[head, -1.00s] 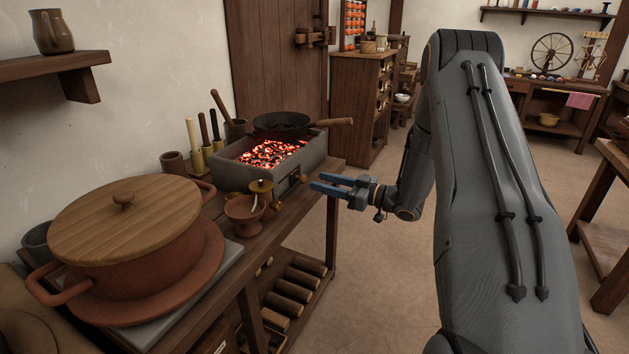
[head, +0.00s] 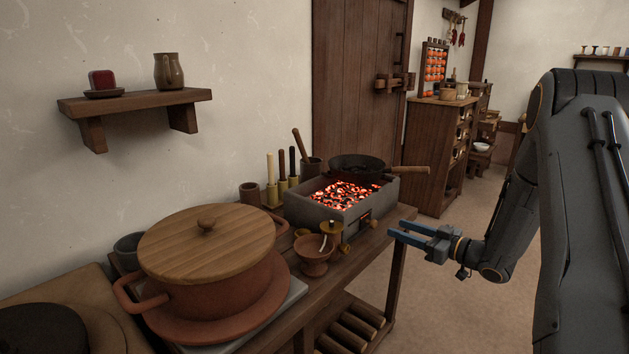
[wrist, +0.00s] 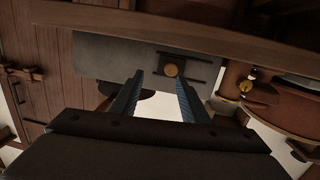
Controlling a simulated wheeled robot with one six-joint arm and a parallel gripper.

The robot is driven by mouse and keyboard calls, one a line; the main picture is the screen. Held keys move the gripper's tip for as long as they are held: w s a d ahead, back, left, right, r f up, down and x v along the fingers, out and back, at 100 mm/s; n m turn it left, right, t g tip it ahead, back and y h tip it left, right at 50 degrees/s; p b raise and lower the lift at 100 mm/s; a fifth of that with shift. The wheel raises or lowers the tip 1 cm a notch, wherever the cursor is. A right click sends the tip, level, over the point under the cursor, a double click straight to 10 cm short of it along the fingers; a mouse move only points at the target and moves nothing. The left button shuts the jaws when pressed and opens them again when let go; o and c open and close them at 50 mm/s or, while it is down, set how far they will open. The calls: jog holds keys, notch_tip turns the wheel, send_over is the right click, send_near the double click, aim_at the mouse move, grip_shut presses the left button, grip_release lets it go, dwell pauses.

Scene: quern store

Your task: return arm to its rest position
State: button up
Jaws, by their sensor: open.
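My gripper (head: 412,235) is in the head view, to the right of the workbench's front edge, with its blue fingers pointing left. The fingers are apart and nothing shows between them. My arm is bent, with the forearm reaching down and left from the elbow at the right side. In the wrist view my gripper (wrist: 160,92) also shows two spread fingers with an empty gap.
The workbench (head: 388,238) holds a brazier (head: 300,208) of glowing coals, a pan (head: 357,163), a clay bowl (head: 314,262) and a big lidded pot (head: 215,300). A drawer cabinet (head: 432,150) stands behind. The floor (head: 450,312) under my gripper looks clear.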

jog(key=s+a+r+m+g+h, duration=0.1)
jog(key=s+a+m+g+h, duration=0.4)
jog(key=s, duration=0.9)
jog(key=s+a+r+m+g+h, duration=0.25)
jog(key=s+a+g+h, duration=0.35)
jog(key=s, duration=0.9)
jog(key=s+a+r+n+g, duration=0.2)
jog(key=s+a+r, duration=0.5)
jog(key=s+a, duration=0.35)
jog(key=d+r+m+p, duration=0.2)
jog(key=d+r+p, duration=0.6)
jog(key=p, duration=0.8)
jog(key=shift+s+d+r+m+p, duration=0.15)
jog(key=shift+s+d+m+p, duration=0.2)
jog(key=shift+d, duration=0.15)
